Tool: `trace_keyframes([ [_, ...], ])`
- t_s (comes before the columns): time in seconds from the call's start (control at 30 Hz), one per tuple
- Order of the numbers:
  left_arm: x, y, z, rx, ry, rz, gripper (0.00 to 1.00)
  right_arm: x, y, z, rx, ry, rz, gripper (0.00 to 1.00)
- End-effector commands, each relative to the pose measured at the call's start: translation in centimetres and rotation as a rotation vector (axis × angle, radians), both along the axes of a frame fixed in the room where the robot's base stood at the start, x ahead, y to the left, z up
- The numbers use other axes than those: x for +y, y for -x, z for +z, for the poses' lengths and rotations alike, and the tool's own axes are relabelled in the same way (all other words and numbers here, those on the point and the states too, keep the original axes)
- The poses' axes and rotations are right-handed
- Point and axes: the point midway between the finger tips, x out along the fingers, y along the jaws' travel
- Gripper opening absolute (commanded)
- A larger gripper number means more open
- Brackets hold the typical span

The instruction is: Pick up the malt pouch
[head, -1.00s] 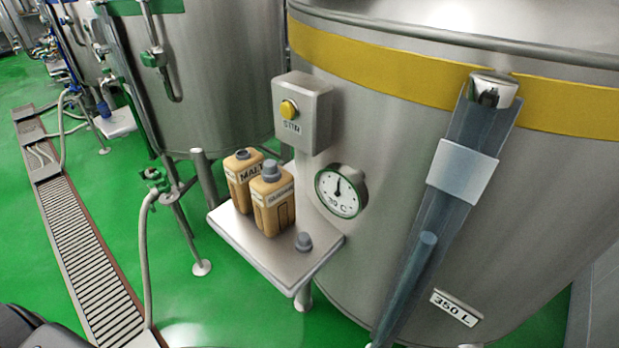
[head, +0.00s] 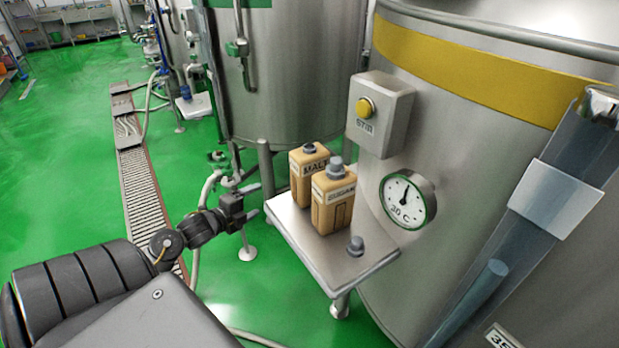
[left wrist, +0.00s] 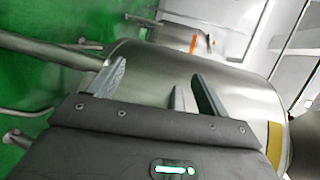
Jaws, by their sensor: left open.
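The malt pouch (head: 302,188) is a tan, box-shaped pouch marked MALT with a grey top. It stands upright on a metal shelf (head: 292,240), partly hidden behind a second tan pouch (head: 333,212) with a grey cap, whose label seems to read SUGAR. My left gripper (head: 254,201) is open and empty, just left of the shelf's edge and apart from the malt pouch. In the left wrist view, its two fingers (left wrist: 157,85) are spread, with a steel tank beyond them; no pouch can be made out there. My right gripper is not in view.
A loose grey cap (head: 356,246) lies near the shelf's front corner. A grey STIR box (head: 381,113) and a dial (head: 405,201) are on the large tank, right of the pouches. A pipe post (head: 266,168) stands behind the shelf. Green floor lies open left.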

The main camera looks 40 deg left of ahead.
Motion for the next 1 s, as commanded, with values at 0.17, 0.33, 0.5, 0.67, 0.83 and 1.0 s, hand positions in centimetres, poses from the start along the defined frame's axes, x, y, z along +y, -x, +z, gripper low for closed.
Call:
trace_keyframes([
  [0.17,-7.2,1.3,15.1,-0.245,-0.807,-0.299,0.78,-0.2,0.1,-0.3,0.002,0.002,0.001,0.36],
  [0.33,-11.6,3.2,18.7,-0.353,-1.29,-0.416,0.78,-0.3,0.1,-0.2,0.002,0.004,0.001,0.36],
  [0.5,-12.8,3.7,19.0,-0.386,-1.481,-0.448,0.78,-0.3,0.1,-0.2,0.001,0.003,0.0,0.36],
  [0.67,-12.9,3.7,19.0,-0.391,-1.513,-0.451,0.78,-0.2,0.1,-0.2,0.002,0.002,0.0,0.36],
  [0.83,-13.4,1.9,19.4,-0.393,-1.507,-0.448,0.78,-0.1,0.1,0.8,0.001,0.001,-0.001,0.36],
  [1.0,-14.2,-0.6,19.3,-0.39,-1.506,-0.445,0.78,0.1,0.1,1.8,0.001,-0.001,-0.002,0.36],
])
